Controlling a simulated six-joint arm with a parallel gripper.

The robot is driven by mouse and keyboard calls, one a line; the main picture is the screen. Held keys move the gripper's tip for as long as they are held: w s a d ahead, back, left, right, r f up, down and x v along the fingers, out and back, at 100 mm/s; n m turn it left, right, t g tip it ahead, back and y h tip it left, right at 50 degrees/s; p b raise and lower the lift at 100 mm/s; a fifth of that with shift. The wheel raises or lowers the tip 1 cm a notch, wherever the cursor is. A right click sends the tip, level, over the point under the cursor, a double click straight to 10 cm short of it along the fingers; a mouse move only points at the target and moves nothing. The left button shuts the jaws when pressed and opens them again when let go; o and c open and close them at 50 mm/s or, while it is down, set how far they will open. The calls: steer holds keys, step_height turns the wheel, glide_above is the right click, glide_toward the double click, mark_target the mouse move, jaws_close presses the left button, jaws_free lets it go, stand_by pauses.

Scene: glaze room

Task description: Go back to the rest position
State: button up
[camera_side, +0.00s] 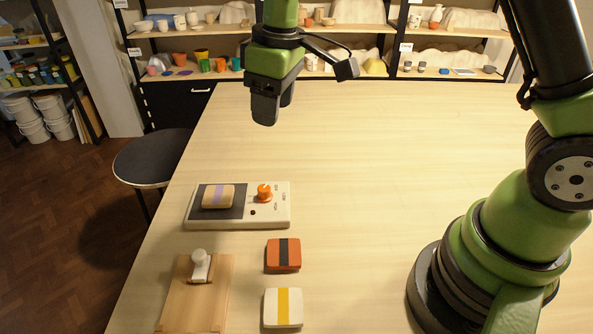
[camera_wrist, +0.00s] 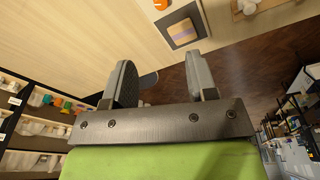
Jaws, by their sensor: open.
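My gripper (camera_side: 274,108) hangs in the air above the back part of the table in the side view, pointing down, with nothing beneath it on the table. In the wrist view my gripper (camera_wrist: 158,75) shows two fingers apart with nothing between them. The fingers point towards the table edge and the dark floor.
A white device (camera_side: 270,216) with an orange knob (camera_side: 264,192) carries a cream block with a purple stripe (camera_side: 218,196). An orange block (camera_side: 283,254), a cream block with a yellow stripe (camera_side: 283,307) and a wooden board (camera_side: 196,306) lie in front. The table's right middle is clear.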

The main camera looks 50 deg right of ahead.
steer(key=s+d+r+m+t+y, duration=0.1)
steer(key=s+r+m, duration=0.1)
steer(key=s+r, duration=0.3)
steer(key=s+d+r+m+t, duration=0.1)
steer(key=s+r+m+t, duration=0.15)
steer(key=s+r, duration=0.25)
steer(key=s+m+t, duration=0.2)
steer(key=s+m, duration=0.2)
steer(key=s, duration=0.6)
steer(key=shift+s+d+r+y, duration=0.15)
steer(key=shift+s+d+y, duration=0.2)
steer(key=shift+d, duration=0.1)
